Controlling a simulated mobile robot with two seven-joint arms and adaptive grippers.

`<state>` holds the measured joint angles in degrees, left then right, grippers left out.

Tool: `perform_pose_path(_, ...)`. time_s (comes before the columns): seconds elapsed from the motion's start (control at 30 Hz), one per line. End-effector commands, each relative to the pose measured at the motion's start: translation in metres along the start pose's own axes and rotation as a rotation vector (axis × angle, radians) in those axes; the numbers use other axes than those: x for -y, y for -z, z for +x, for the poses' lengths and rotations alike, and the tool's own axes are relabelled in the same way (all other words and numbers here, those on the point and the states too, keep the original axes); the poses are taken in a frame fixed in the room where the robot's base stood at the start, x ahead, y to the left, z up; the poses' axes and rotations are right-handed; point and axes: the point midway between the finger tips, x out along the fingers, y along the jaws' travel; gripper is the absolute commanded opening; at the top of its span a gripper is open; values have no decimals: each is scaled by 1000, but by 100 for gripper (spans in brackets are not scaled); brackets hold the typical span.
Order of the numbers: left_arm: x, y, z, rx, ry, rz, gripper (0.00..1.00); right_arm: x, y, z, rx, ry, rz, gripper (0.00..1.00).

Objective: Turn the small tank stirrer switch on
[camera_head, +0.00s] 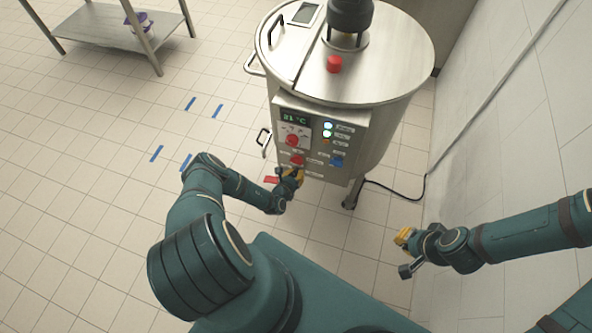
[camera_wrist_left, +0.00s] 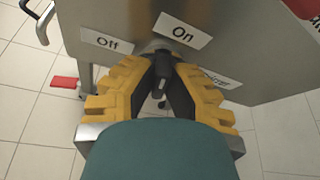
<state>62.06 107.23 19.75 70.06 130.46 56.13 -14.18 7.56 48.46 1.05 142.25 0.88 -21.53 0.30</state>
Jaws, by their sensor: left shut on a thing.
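The small tank (camera_head: 340,75) is a round steel vessel with a control panel (camera_head: 318,138) on its front. In the left wrist view a black switch knob (camera_wrist_left: 162,72) sits on the steel panel, between an "Off" label (camera_wrist_left: 107,41) on the left and an "On" label (camera_wrist_left: 181,31) above right. My left gripper (camera_head: 293,176), at the panel's lower left edge, is shut on this knob, with its yellow fingers (camera_wrist_left: 160,70) on either side. The fingers partly hide the knob, and I cannot tell which label it points to. My right gripper (camera_head: 404,238) is away from the tank, and its opening is unclear.
The panel also has red knobs (camera_head: 292,140), a blue part (camera_head: 337,160) and lit buttons (camera_head: 328,126). A red emergency-type button (camera_head: 334,64) is on the lid. A steel table (camera_head: 120,25) stands at the back left. A wall (camera_head: 520,110) bounds the right.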

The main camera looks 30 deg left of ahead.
Motion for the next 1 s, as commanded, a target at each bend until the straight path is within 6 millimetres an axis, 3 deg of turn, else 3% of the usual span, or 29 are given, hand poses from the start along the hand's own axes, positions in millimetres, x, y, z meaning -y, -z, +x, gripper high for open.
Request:
perform_pose_path(0.1, 2, -3, 0, 3, -34, 82, 0, 4, 2, -12, 0, 2, 0, 0)
perform_pose_path(0.4, 1, -2, 0, 3, -95, 232, 0, 8, 3, -25, 1, 5, -1, 0)
perform_pose_path(1.0, 0, -2, 1, 5, -119, 289, 0, 9, 3, -29, 1, 6, 0, 0)
